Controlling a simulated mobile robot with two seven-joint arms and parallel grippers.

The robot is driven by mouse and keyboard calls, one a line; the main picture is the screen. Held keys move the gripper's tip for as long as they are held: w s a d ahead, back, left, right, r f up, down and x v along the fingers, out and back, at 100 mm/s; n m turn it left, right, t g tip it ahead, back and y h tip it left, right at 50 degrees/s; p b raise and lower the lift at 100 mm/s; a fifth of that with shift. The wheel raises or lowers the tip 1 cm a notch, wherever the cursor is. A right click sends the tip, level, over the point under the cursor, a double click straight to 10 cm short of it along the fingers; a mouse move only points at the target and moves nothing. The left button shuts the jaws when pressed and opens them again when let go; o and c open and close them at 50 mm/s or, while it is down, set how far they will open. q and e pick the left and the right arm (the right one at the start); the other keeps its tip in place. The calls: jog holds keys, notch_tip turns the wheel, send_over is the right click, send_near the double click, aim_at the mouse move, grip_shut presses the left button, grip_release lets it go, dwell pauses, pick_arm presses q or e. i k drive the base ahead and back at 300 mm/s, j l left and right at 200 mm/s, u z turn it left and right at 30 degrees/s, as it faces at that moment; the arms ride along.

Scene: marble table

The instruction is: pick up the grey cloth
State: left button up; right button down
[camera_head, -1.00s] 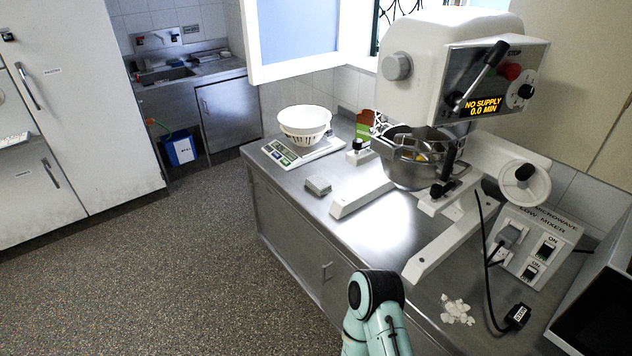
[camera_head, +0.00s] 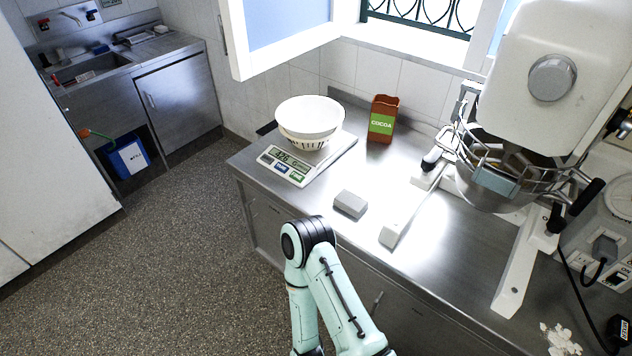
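A small grey block-shaped item (camera_head: 350,204), which looks like the folded grey cloth, lies flat on the steel counter (camera_head: 330,185). It sits in front of the kitchen scale and to the left of the mixer's foot. A teal arm of mine rises from the bottom of the view, with its black joint just left of and below the grey item. The arm does not touch the item in view. Neither of my grippers shows in this view.
A white bowl stack (camera_head: 310,118) stands on the scale (camera_head: 284,173). A cocoa box (camera_head: 383,119) stands behind, against the tiles. The large mixer (camera_head: 548,85) fills the right, with a foot (camera_head: 405,215) near the grey item. White crumbs (camera_head: 561,340) lie at front right.

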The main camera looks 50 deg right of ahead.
aim_at(350, 203)
jog(key=i, duration=1.7)
jog(key=i+j+z, duration=0.1)
jog(key=i+z, duration=0.35)
jog(key=i+j+z, duration=0.25)
jog(key=i+z, duration=0.2)
jog(key=z, duration=1.85)
jog(key=j, duration=0.1)
